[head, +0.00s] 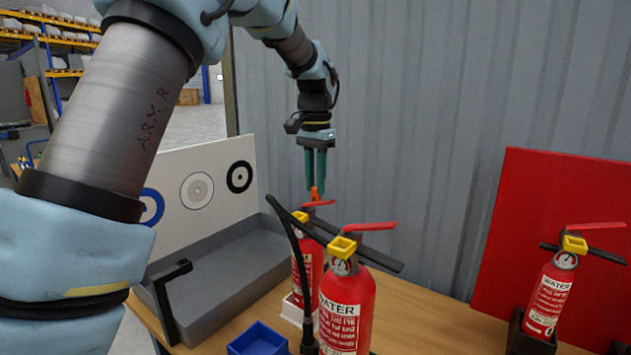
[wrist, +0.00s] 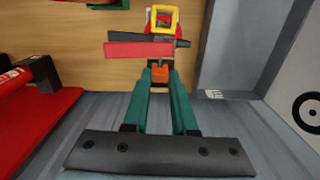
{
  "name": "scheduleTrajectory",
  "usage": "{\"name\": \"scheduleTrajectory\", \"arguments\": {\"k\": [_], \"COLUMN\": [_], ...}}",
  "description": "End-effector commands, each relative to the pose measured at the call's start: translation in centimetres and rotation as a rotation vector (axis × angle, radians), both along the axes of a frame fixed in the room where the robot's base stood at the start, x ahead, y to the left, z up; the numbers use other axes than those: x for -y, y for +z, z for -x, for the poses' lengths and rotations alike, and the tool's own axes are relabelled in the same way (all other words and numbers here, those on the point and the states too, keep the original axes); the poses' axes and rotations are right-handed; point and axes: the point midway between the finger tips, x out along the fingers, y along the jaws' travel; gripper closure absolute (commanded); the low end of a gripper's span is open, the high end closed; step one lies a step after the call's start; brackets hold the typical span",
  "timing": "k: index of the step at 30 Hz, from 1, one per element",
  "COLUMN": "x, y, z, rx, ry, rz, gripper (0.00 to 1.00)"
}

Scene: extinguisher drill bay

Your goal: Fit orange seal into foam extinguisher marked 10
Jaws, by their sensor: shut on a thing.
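My gripper (head: 316,180) points down with its green fingers shut on the orange seal (head: 316,194). The seal also shows between the fingertips in the wrist view (wrist: 159,74). It is just above the head of the rear red extinguisher (head: 304,257); I cannot tell whether they touch. That extinguisher stands on a white base (head: 297,308), partly hidden by the front one, its marking unreadable. In the wrist view, a red lever (wrist: 138,49) and yellow square collar (wrist: 164,19) lie beyond the fingertips. No foam label or number 10 is legible.
A red extinguisher labelled WATER (head: 345,312) stands in front, with a black hose. Another WATER extinguisher (head: 549,296) stands at right before a red panel (head: 560,220). A grey tray (head: 215,325) and blue bin (head: 258,338) are at left. A corrugated wall (head: 420,130) is behind.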

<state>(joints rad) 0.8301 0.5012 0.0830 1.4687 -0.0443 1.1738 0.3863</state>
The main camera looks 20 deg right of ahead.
Motion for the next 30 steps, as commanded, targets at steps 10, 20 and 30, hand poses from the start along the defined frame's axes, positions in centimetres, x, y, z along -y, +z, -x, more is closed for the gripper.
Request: {"name": "scheduleTrajectory", "arguments": {"k": [10, 20, 30], "x": [0.0, 0.1, 0.0], "y": [-1.4, -2.3, -2.3], "z": [0.0, 0.0, 0.0], "rx": [0.0, 0.001, 0.001], "ry": [0.0, 0.001, 0.001], "rz": [0.0, 0.0, 0.0], "gripper": [1.0, 1.0, 1.0]}}
